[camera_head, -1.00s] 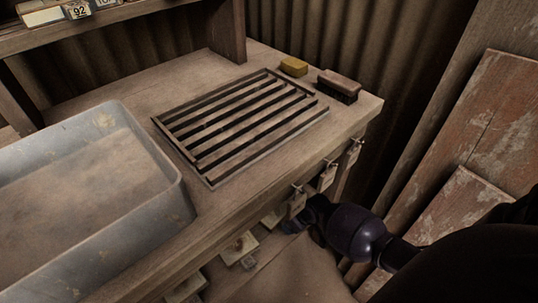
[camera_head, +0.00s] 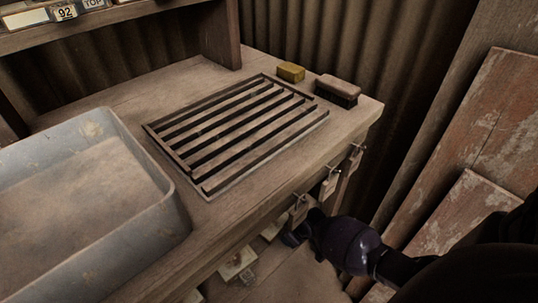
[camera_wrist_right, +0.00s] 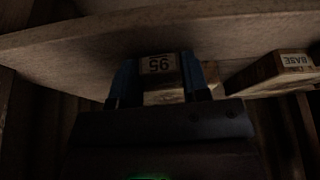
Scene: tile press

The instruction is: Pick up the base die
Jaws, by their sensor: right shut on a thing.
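In the right wrist view a pale block with a number label (camera_wrist_right: 159,65) sits between the two blue fingers of my right gripper (camera_wrist_right: 157,82). The gripper is shut on this block; the number appears upside down and looks like 95 or 56. A separate block labelled BASE (camera_wrist_right: 294,62), also upside down, lies to the right, apart from the fingers. In the head view my right gripper (camera_head: 294,238) is low at the bench's front, partly hidden under its edge. My left gripper is not in view.
The bench (camera_head: 185,250) carries a grey tray (camera_head: 180,205), a slatted rack (camera_head: 232,193), a yellow sponge (camera_head: 291,71) and a brush (camera_head: 338,90). Tags hang on hooks (camera_head: 330,183) along its front edge. Pale blocks (camera_head: 238,262) lie below. Planks (camera_head: 440,225) lean at right.

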